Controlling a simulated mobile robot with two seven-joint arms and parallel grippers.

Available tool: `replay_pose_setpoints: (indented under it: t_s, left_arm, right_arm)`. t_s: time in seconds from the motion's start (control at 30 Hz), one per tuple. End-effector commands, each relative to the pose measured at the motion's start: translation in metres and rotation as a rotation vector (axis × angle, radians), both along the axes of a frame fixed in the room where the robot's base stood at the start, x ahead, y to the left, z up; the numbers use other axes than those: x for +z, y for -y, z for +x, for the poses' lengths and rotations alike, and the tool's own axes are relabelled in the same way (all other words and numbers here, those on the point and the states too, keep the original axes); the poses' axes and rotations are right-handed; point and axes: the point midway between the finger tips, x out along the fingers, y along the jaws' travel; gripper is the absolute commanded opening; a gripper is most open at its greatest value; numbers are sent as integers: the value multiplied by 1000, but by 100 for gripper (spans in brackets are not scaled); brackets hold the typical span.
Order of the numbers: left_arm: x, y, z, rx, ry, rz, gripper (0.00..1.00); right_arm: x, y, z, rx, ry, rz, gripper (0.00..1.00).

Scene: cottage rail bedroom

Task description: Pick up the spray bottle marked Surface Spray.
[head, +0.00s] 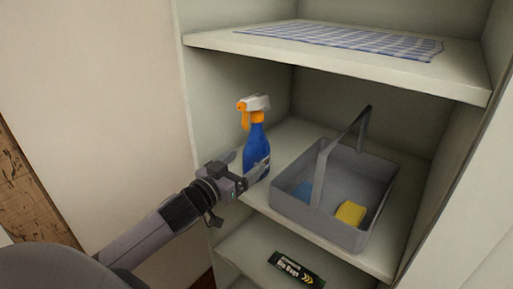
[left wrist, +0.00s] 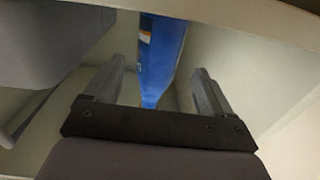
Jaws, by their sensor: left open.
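A blue spray bottle (head: 257,147) with an orange and white trigger head stands upright on the middle shelf, left of a grey caddy. Its label cannot be read. My left gripper (head: 250,172) is open at the bottle's lower part. In the left wrist view the blue bottle (left wrist: 162,55) shows just beyond and between the two spread fingers of my left gripper (left wrist: 158,85). I cannot tell whether the fingers touch it. My right gripper is not in view.
The grey caddy (head: 352,231) with a raised handle holds a yellow sponge (head: 350,213) and something blue. A checked cloth (head: 345,41) lies on the upper shelf (head: 215,41). A black bin bags box (head: 297,269) lies on the lower shelf. The cabinet's side wall is close on the left.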

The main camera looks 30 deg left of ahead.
Motion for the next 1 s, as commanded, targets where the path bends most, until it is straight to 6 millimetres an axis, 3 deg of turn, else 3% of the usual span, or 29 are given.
replay_pose_setpoints:
  t_s: [0.5,0.87,0.97,1.0]
  left_arm:
    - [10,6,47,0,1,1,84]
    - [9,7,53,-1,0,1,84]
    - [9,7,53,-1,-1,1,58]
    - [9,7,53,-1,-1,0,45]
  right_arm:
    - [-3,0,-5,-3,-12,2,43]
    - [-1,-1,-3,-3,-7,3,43]
    - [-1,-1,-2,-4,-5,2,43]
    - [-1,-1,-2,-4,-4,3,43]
